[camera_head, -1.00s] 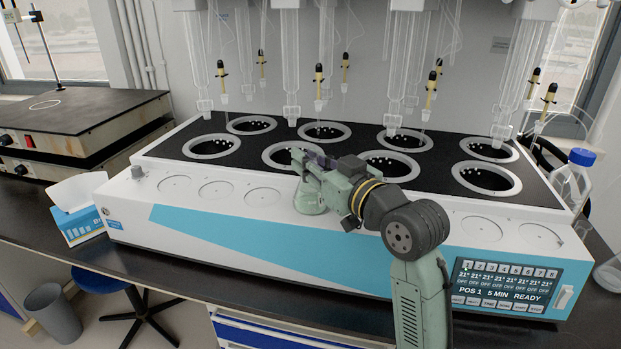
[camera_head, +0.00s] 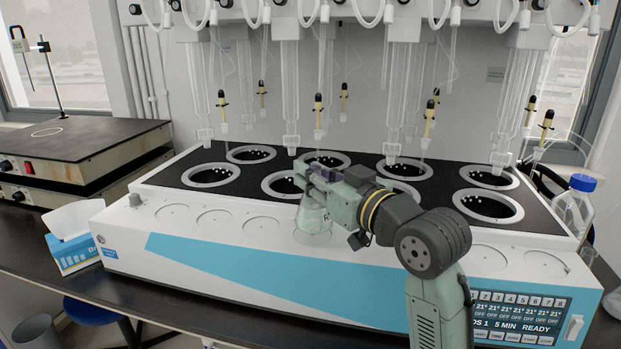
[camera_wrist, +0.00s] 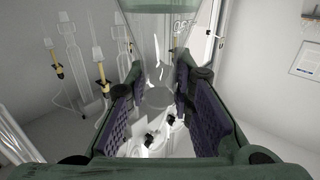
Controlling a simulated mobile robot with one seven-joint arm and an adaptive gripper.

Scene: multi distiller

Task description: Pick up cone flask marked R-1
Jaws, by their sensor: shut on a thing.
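My gripper (camera_head: 312,172) is shut on the neck of a clear, greenish cone flask (camera_head: 313,217). The flask hangs upright, wide end down, just above a round marked spot on the white front ledge of the distiller (camera_head: 200,275). In the wrist view, the flask (camera_wrist: 158,70) shows as clear glass between the two dark purple pads of my gripper (camera_wrist: 160,100).
Glass tubes (camera_head: 291,95) and yellow-banded, black-capped fittings (camera_head: 318,108) hang above the round wells behind my gripper. A blue-capped bottle (camera_head: 574,208) stands at the right. A tissue box (camera_head: 75,240) is at the left. The ledge left of the flask is clear.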

